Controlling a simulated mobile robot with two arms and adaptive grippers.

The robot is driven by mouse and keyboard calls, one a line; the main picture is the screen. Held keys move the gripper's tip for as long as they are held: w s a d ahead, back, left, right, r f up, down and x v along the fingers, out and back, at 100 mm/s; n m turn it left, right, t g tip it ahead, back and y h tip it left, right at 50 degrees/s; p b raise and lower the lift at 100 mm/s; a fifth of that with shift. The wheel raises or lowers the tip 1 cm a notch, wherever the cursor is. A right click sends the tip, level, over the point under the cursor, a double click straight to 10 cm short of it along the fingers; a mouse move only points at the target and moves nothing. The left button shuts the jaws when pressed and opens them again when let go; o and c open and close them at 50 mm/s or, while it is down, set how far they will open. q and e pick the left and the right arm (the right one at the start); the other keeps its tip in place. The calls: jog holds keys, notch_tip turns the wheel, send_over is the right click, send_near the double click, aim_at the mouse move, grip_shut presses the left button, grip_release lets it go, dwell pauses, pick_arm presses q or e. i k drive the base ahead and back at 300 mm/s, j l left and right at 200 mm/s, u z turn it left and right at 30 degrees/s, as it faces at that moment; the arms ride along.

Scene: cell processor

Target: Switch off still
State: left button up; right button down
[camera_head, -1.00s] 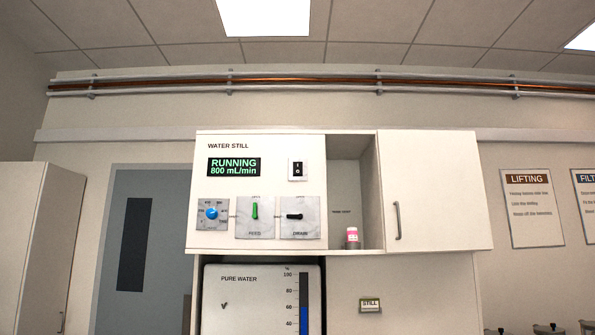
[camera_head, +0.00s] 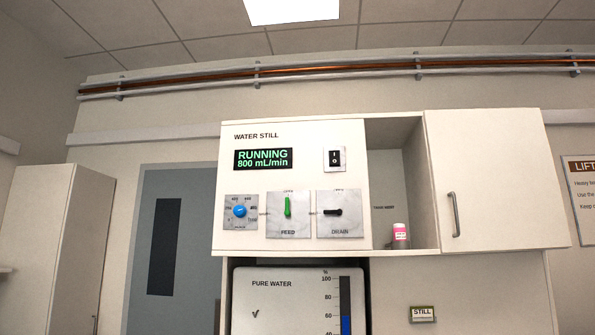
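The water still (camera_head: 300,220) is a white wall panel in the middle of the head view. Its display (camera_head: 263,159) reads "RUNNING 800 mL/min" in green. A black rocker switch (camera_head: 335,158) marked I and O sits to the right of the display; which side is pressed is too small to tell. Below are a blue knob (camera_head: 239,211), a green feed lever (camera_head: 288,206) standing vertical and a black drain lever (camera_head: 333,212) lying horizontal. A yellowish label reading "STILL" (camera_head: 422,313) is on the panel lower right. Neither gripper is in view.
A pink bottle with a white cap (camera_head: 400,234) stands in the open niche right of the panel. A closed cabinet door (camera_head: 490,180) with a handle is beside it. Below is the pure water tank (camera_head: 275,305) with a blue level gauge. A grey door (camera_head: 170,245) is at left.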

aim_at(333, 155)
jog(key=i+l+u, duration=0.7)
jog(key=i, duration=0.2)
jog(key=i+j, duration=0.05)
jog(key=j, duration=0.05)
